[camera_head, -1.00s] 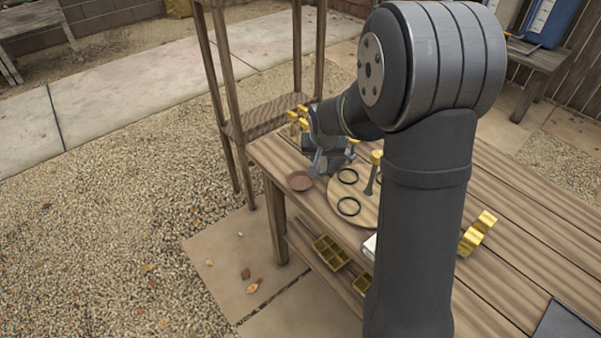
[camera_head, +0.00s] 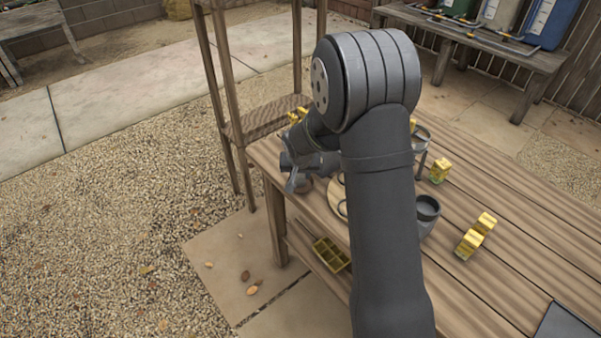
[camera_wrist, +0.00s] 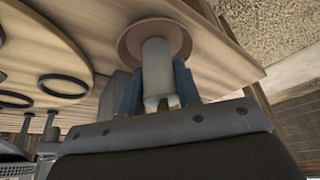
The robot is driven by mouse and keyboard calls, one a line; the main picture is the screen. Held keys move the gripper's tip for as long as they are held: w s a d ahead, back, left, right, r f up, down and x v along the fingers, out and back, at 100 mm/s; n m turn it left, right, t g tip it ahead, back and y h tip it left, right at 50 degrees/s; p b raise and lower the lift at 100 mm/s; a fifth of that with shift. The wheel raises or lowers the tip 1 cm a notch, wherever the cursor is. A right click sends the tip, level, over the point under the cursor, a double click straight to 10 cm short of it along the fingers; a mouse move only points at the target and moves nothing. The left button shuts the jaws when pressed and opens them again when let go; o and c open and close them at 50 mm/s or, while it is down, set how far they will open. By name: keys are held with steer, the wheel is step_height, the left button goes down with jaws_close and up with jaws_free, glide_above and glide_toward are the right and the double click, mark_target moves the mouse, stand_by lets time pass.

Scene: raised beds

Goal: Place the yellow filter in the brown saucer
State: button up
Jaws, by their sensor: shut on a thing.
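The brown saucer (camera_wrist: 155,27) lies near the table's corner in the wrist view. In the head view my gripper (camera_head: 297,183) hides most of it. In the wrist view my gripper (camera_wrist: 157,84) is shut on a pale grey cylinder (camera_wrist: 156,62). The cylinder's far end is in front of the saucer's middle; I cannot tell whether it touches.
A round wooden board (camera_wrist: 50,55) with black rings lies beside the saucer. A dark grey cup (camera_head: 428,208) and yellow pieces (camera_head: 475,236) stand right of my arm. A wooden shelf rack (camera_head: 262,118) stands beyond the table.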

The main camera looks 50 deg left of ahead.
steer(key=shift+f, duration=0.15)
steer(key=o, duration=0.9)
steer(key=shift+o, duration=0.2)
steer(key=v, duration=1.2)
